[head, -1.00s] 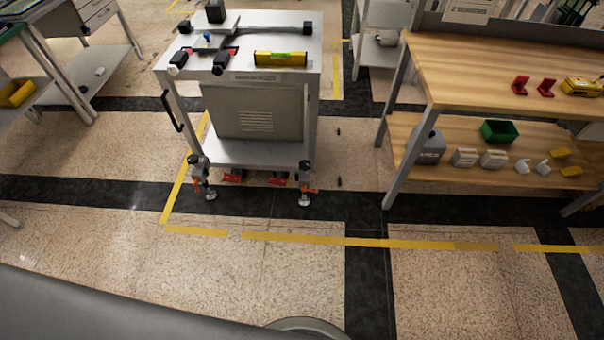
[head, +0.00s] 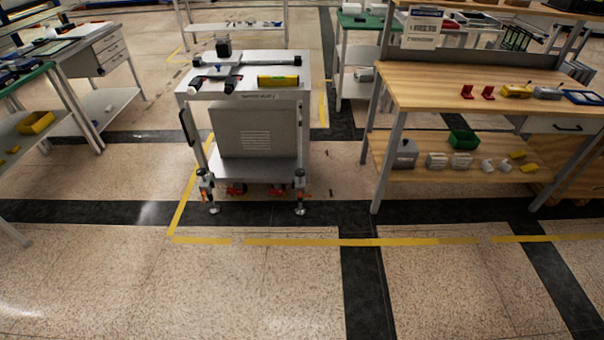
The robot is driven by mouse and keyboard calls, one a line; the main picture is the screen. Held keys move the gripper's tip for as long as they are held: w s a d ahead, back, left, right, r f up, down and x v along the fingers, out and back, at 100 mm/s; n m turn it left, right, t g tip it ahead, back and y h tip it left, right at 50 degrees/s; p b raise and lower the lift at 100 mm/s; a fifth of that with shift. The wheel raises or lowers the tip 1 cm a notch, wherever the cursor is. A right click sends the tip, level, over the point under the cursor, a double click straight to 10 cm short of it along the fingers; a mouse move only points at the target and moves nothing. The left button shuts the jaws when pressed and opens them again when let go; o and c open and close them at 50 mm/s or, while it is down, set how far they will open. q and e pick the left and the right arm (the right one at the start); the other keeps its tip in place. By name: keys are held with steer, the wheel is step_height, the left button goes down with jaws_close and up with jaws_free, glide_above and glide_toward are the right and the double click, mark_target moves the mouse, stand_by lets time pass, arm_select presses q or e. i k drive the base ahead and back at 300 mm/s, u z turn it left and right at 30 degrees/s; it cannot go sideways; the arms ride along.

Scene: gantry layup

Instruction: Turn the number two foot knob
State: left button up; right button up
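A grey metal cart (head: 203,151) stands upright inside a yellow floor outline. Its two near corners have levelling feet with dark knobs and orange parts: the near-left foot (head: 208,192) and the near-right foot (head: 299,192). Red parts (head: 236,189) show low under the cart, between the near feet. The far feet are hidden behind the cart body. I cannot read any number on the feet, so I cannot tell which is number two. Neither of my grippers is in the head view.
A yellow level (head: 278,81) and a dark cross-shaped fixture lie on the cart top. A wooden workbench (head: 430,90) stands to the right, and a grey bench with a yellow bin (head: 36,122) to the left. The floor in front of the cart is clear.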

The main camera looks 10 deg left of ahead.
mark_target(299, 172)
steer(key=z, duration=0.65)
steer(key=i, duration=1.3)
steer(key=u, duration=0.2)
